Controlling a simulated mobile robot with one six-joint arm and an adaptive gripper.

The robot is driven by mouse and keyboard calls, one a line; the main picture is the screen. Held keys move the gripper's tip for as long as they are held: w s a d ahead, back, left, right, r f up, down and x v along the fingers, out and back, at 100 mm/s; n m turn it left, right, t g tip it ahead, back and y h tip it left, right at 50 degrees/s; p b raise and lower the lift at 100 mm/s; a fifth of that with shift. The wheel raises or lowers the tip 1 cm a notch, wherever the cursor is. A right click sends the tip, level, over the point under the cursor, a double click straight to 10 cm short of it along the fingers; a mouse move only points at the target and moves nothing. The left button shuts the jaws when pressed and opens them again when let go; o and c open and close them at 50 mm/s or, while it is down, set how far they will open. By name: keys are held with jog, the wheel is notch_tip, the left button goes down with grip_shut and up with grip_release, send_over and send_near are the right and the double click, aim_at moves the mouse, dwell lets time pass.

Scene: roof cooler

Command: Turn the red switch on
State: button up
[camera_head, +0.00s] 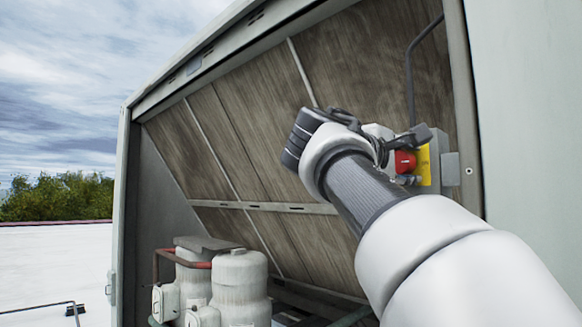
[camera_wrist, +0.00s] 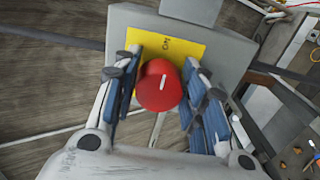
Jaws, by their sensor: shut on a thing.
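The red switch (camera_wrist: 160,86) is a round knob with a short white mark on its face, on a yellow plate (camera_wrist: 196,49) fixed to a grey box (camera_wrist: 235,45). In the wrist view the mark points up and slightly right, roughly toward the printed "ON". My gripper (camera_wrist: 162,76) has its blue-padded fingers on both sides of the knob and is shut on it. In the head view the red switch (camera_head: 405,162) shows beside my gripper (camera_head: 388,152), whose fingers are partly hidden by my wrist.
The box sits inside an open rooftop cooler housing with brown slatted panels (camera_head: 250,120). A dark conduit (camera_head: 409,80) rises above the box. The right frame post (camera_head: 463,100) stands close by. Pale tanks (camera_head: 240,285) with red pipes stand lower left.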

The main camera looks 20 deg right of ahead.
dwell(0.3)
jog(key=o, duration=1)
jog(key=shift+o, duration=0.2)
jog(key=v, duration=1.2)
jog(key=shift+f, duration=0.1)
